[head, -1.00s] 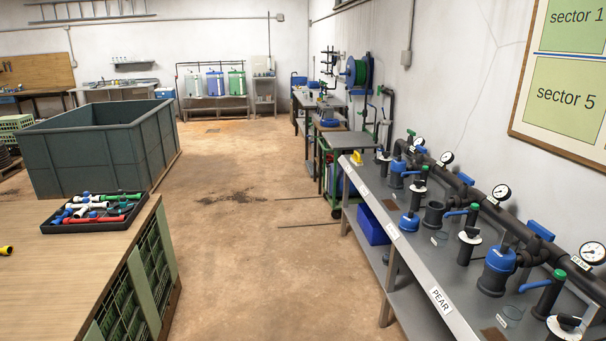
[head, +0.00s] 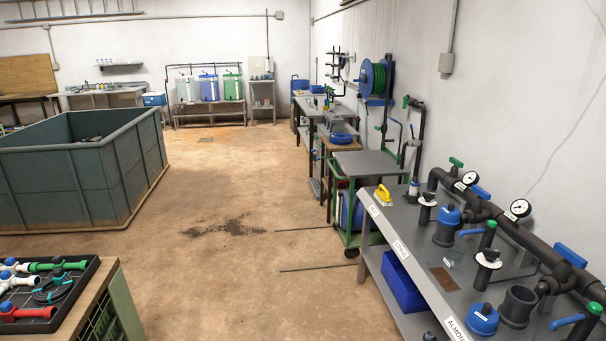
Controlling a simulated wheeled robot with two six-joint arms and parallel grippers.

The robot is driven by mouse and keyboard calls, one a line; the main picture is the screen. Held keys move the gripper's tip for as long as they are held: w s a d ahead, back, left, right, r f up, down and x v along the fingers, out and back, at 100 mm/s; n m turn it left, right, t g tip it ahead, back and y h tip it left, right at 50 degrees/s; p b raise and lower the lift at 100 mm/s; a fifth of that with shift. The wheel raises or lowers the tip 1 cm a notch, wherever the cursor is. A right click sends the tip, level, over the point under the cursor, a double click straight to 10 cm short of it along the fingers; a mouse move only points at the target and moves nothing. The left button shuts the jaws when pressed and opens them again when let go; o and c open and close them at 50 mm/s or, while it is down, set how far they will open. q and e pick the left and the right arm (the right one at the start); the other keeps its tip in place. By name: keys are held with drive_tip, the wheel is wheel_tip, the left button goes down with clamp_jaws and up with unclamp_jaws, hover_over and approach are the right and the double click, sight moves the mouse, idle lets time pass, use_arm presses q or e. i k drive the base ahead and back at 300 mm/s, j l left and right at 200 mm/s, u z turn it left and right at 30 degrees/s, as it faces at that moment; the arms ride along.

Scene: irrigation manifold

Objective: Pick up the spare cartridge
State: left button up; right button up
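I cannot pick out the spare cartridge for certain in the head view. The grey manifold bench (head: 432,262) on the right carries blue-capped filter housings, one closed housing (head: 447,228) farther back. Nearer, a dark open-topped housing (head: 518,306) stands beside a round blue cap (head: 483,318) that lies on the bench. Two black upright pieces with white discs, a far one (head: 427,209) and a near one (head: 487,268), stand on the bench; I cannot tell what they are. Neither of my grippers is in view.
A black tray (head: 50,327) of coloured fittings sits on a wooden-topped bench at the lower left. A large grey-green bin (head: 80,185) stands at left. A green cart (head: 360,164) stands past the manifold bench. A blue crate (head: 403,283) sits below the bench top.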

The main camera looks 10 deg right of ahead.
sight(414, 187)
drive_tip(key=i+z, duration=0.2)
drive_tip(key=i, duration=0.3)
drive_tip(key=i+j+z, duration=0.15)
drive_tip(key=i, duration=0.3)
drive_tip(key=i+j+z, duration=0.2)
drive_tip(key=i, duration=0.25)
drive_tip(key=i+j+z, duration=0.15)
drive_tip(key=i+j, duration=0.15)
drive_tip(key=i, duration=0.2)
